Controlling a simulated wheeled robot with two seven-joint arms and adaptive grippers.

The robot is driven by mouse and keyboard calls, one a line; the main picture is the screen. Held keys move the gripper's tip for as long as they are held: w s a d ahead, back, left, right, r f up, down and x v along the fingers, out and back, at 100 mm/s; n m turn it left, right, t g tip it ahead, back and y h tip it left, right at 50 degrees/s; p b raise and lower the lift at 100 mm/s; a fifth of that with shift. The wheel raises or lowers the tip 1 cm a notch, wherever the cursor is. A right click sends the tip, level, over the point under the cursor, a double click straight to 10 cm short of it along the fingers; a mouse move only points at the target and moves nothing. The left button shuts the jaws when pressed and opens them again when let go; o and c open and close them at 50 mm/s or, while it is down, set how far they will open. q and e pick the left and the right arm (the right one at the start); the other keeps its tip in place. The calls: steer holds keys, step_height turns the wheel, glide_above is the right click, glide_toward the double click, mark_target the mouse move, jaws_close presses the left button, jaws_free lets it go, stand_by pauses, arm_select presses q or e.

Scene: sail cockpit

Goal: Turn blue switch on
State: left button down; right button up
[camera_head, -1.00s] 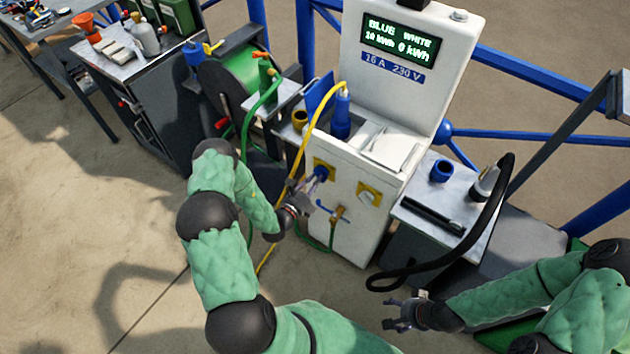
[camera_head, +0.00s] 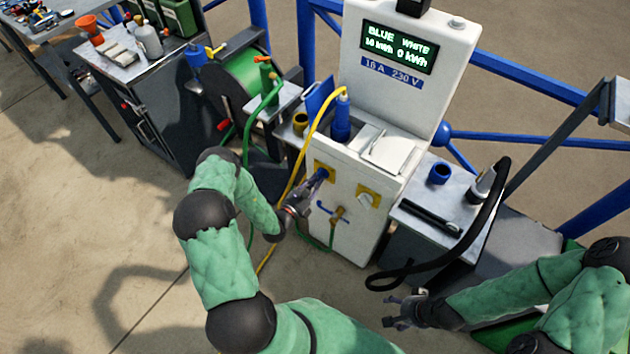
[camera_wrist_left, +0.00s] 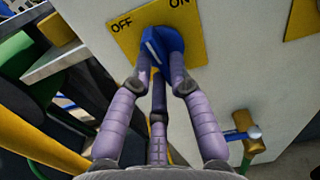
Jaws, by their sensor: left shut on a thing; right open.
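The blue switch (camera_wrist_left: 162,42) is a knob on a yellow plate (camera_wrist_left: 197,47) with OFF at its left and ON at its upper right. A short white line on the knob slants toward the upper left. My left gripper (camera_wrist_left: 161,68) is shut on the knob, with fingers on both sides. In the head view the switch (camera_head: 322,173) is partly hidden by the left gripper (camera_head: 315,180), on the front of the white power pedestal (camera_head: 345,225). My right gripper (camera_head: 398,312) is open and empty at the lower right, away from the pedestal.
A second yellow plate with a white knob (camera_head: 366,200) sits to the right. Below is a brass tap (camera_head: 338,214) with a blue handle. A yellow cable (camera_head: 298,160) and green hose (camera_head: 250,125) hang at left. A black hose (camera_head: 455,252) loops at right.

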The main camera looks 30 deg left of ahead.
arm_select(q)
steer(key=shift+r+m+p, duration=0.2)
steer(key=shift+m+p, duration=0.8)
steer(key=shift+m, duration=4)
steer(key=c, duration=1.2)
jaws_free()
steer(key=shift+o, duration=0.2)
steer(key=shift+a, duration=0.1)
steer(key=s, duration=1.2)
steer(key=shift+a, duration=0.4)
